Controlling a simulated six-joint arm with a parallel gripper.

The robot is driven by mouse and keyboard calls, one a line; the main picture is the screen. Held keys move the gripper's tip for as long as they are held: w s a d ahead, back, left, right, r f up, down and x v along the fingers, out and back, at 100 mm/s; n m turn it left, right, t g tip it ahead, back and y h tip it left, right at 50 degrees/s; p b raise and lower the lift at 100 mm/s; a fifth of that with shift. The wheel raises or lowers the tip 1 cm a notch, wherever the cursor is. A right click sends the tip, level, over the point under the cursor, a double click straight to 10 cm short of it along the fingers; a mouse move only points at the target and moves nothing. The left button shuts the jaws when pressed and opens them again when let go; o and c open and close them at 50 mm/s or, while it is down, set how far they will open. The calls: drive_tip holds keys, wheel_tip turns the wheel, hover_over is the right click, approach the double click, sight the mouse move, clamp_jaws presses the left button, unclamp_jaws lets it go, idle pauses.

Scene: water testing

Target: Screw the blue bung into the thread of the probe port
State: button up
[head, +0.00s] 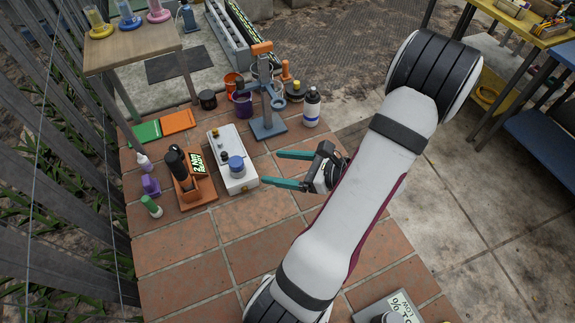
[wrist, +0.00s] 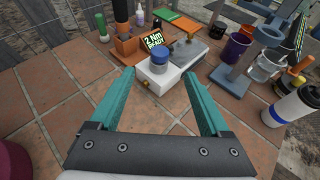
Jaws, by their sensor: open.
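The blue bung (head: 236,162) stands upright at the near end of a white box (head: 243,186). In the wrist view the bung (wrist: 158,55) sits on a pale round collar on top of the box (wrist: 176,84). The collar seems to be the probe port; its thread is hidden, and I cannot tell how far the bung is screwed in. My gripper (head: 270,167) is open and empty, with teal fingers pointing towards the bung. In the wrist view the bung lies beyond the fingertips (wrist: 160,74), roughly between their lines, and apart from them.
Left of the box, an orange stand (head: 192,196) holds a black tool and a display (wrist: 153,39) reading "2 Nm READY". A grey-blue stand (head: 268,128) and a white bottle (head: 312,108) are behind to the right. The near tiles (head: 190,260) are clear.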

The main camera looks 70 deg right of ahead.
drive_tip(key=shift+v, duration=1.25)
